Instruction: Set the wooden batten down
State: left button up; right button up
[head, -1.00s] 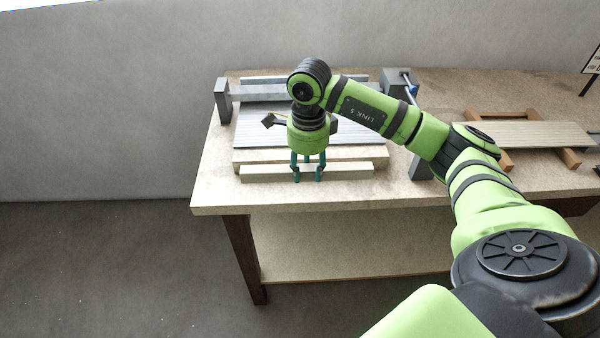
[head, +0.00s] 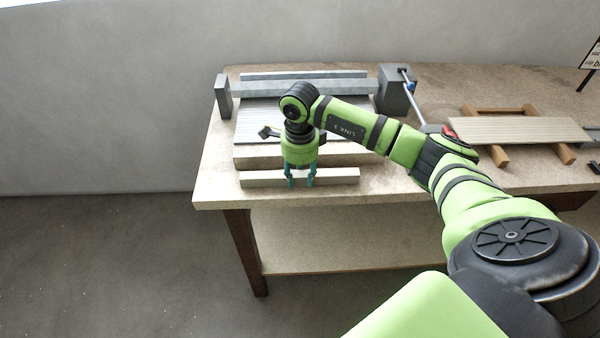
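The wooden batten (head: 338,176) is a pale straight bar lying left to right near the front left edge of the workbench (head: 217,180). My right gripper (head: 300,181) points down at the batten's middle, its teal fingers closed on it. The batten is level and just in front of the pale board under the ribbed grey panel (head: 262,122). I cannot tell whether its underside touches the bench top. My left gripper is out of view.
A metal fixture with grey end blocks (head: 223,96) (head: 396,93) and long rails stands behind. To the right, a ribbed board (head: 520,131) rests on wooden supports (head: 564,153). Bare bench top lies left of the batten and between it and the right-hand board.

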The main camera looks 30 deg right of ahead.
aim_at(300, 175)
jog(key=o, duration=0.3)
jog(key=shift+r, duration=0.1)
notch_tip(300, 175, up, 12)
jog(key=b, duration=0.3)
jog(key=shift+r, duration=0.1)
